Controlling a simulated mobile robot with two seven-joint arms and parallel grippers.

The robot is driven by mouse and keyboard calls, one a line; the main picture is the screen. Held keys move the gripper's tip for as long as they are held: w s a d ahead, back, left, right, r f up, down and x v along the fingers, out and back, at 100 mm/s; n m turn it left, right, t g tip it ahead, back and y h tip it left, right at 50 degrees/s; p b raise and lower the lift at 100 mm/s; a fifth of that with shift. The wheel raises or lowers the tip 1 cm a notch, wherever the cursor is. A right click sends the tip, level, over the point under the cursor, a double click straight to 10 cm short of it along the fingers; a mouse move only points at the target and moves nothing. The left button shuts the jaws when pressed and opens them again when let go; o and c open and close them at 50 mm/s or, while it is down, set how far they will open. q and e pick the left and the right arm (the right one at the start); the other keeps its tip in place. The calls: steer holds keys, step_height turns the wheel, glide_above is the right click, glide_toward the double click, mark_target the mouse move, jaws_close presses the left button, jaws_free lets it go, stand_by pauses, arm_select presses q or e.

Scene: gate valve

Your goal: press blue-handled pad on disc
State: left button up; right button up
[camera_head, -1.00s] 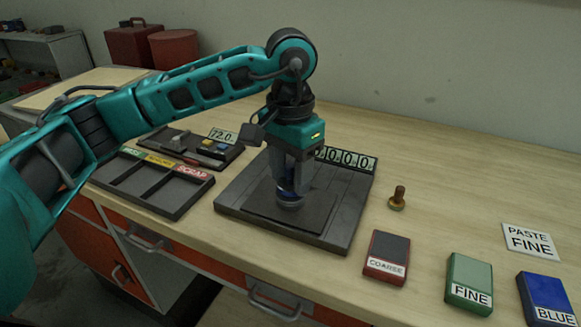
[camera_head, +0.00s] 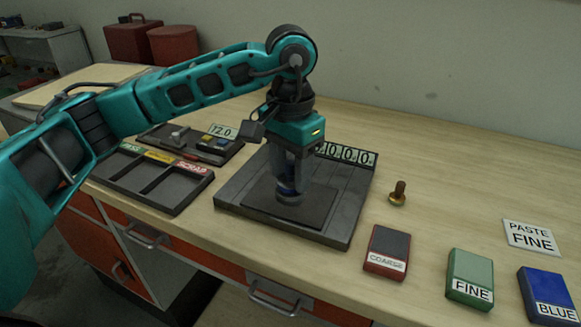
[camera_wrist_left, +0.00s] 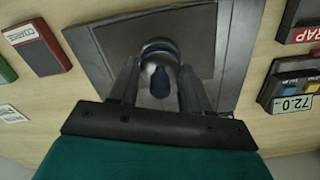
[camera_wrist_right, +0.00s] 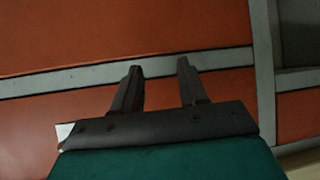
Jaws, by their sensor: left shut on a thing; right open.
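The blue-handled pad (camera_head: 289,198) stands upright on the dark plate of the grey block in the head view; its round base and blue handle (camera_wrist_left: 160,82) also show in the left wrist view. My left gripper (camera_head: 289,180) points down and is shut on the blue handle, one finger on each side. The disc cannot be made out; the pad and gripper cover that spot on the dark plate (camera_head: 315,215). My right gripper (camera_wrist_right: 158,75) is open and empty in front of orange drawer fronts, and does not show in the head view.
Right of the block (camera_head: 340,225) stand a small brass-based stamp (camera_head: 398,194), a COARSE block (camera_head: 387,252), a FINE block (camera_head: 470,278) and a BLUE block (camera_head: 547,298). A sorting tray (camera_head: 150,186) and a gauge box (camera_head: 195,143) lie left. Bare bench lies at the back right.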

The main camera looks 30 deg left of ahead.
arm_select(q)
steer(key=shift+s+f+b, duration=0.15)
steer(key=shift+f+b, duration=0.35)
steer(key=shift+b, duration=0.05)
stand_by(1.6)
steer(key=shift+r+p, duration=2.05)
steer(key=shift+r, duration=1.65)
